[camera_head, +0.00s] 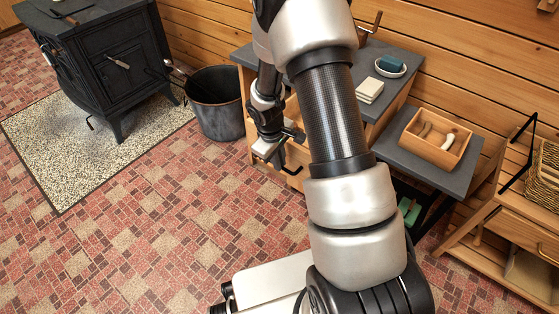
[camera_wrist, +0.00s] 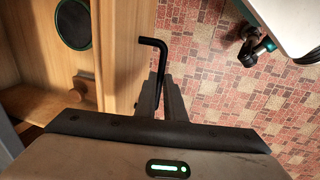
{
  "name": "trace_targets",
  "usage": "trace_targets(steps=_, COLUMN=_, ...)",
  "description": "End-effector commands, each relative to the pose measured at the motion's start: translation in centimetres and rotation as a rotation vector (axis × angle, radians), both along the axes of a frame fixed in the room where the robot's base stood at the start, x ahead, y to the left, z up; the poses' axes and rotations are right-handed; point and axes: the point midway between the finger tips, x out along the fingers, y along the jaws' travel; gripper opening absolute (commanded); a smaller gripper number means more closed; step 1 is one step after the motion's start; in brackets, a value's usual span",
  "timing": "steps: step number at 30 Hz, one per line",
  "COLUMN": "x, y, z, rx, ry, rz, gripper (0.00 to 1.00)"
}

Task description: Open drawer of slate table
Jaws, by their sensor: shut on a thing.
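The slate table (camera_head: 395,95) has a dark grey top and a light wooden body, partly hidden behind my arm. Its drawer front (camera_wrist: 127,50) shows as a pale wooden panel in the wrist view. To the left of that panel I see into a wooden space with a dark round thing with a teal rim (camera_wrist: 73,22), so the drawer appears to stand open. A black bent bar handle (camera_wrist: 154,43) sticks out from the front. My gripper (camera_wrist: 160,92) is shut on the handle; it also shows low before the table in the head view (camera_head: 272,150).
A dark metal bucket (camera_head: 215,105) stands left of the table, and a black stove (camera_head: 105,65) is farther left. A lower slate-topped stand with a wooden tray (camera_head: 435,150) is at right, beside a wooden shelf unit (camera_head: 520,235). The tiled floor (camera_head: 150,235) in front is clear.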

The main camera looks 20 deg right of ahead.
Motion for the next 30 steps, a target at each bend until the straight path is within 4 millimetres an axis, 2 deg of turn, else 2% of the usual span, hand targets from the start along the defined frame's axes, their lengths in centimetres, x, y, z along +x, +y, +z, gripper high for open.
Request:
trace_targets(steps=5, x=0.0, y=0.0, z=0.0, rx=0.001, ry=-0.001, rz=0.000, gripper=0.00)
trace_targets(steps=6, x=0.0, y=0.0, z=0.1, rx=0.001, ry=-0.001, rz=0.000, gripper=0.14)
trace_targets(steps=9, x=0.0, y=0.0, z=0.0, rx=0.001, ry=-0.001, rz=0.000, gripper=0.28)
trace_targets(steps=20, x=0.0, y=0.1, z=0.6, rx=0.001, ry=-0.001, rz=-0.001, gripper=0.28)
trace_targets(steps=23, x=-0.1, y=0.2, z=1.9, rx=0.000, ry=-0.003, rz=-0.002, gripper=0.28)
trace_targets(steps=30, x=-0.6, y=1.1, z=7.5, rx=0.001, ry=-0.005, rz=-0.001, gripper=0.28)
